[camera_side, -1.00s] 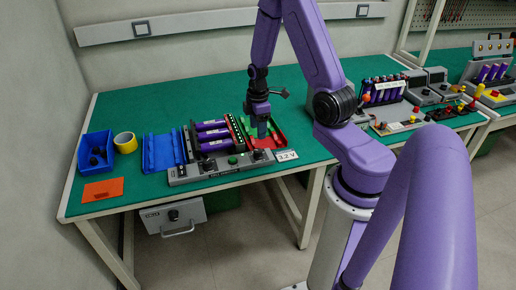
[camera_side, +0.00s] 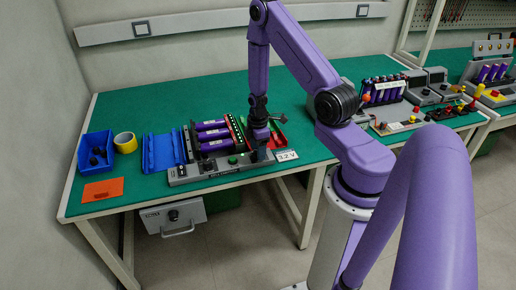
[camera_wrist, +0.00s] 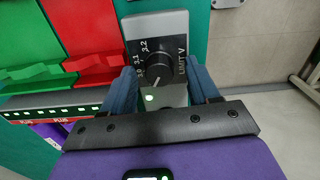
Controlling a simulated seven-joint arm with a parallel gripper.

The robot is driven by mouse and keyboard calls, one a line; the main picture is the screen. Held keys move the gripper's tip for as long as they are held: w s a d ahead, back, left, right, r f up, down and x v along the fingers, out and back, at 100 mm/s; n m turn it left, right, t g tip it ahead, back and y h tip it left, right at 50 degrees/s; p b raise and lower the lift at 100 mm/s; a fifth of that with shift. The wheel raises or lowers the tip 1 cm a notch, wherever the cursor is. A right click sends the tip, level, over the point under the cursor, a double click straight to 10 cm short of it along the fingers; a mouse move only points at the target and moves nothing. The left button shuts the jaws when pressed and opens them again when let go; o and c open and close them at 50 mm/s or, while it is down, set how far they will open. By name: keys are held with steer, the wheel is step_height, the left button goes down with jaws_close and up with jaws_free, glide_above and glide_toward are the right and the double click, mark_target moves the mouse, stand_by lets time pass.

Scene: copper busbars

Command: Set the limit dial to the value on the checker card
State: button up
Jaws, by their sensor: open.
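The limit dial (camera_wrist: 158,66) is a round black knob on a grey panel marked LIMIT V in the wrist view. Scale figures 3.1 and 3.2 show on its left; a lower figure is partly hidden. A white pointer mark is on the knob's lower edge, away from 3.2. My gripper (camera_wrist: 163,88) is open, its blue fingers on either side of the knob and apart from it. In the side view my gripper (camera_side: 262,158) is over the right end of the grey panel and hides the dial. The checker card (camera_side: 286,155) reads 3.2 V.
Purple cells (camera_side: 213,135) lie in the fixture behind the grey panel (camera_side: 205,169). Red and green trays (camera_side: 279,139) are close behind my gripper. A blue bin (camera_side: 96,150), yellow tape (camera_side: 125,142) and orange card (camera_side: 103,189) are at left. The table's rear is clear.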

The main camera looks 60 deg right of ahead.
steer(key=c, duration=1)
steer(key=shift+c, duration=0.2)
steer(key=shift+m, duration=0.4)
steer(key=m, duration=1.1)
steer(key=shift+m, duration=0.4)
steer(key=m, duration=1.1)
steer(key=shift+m, duration=0.3)
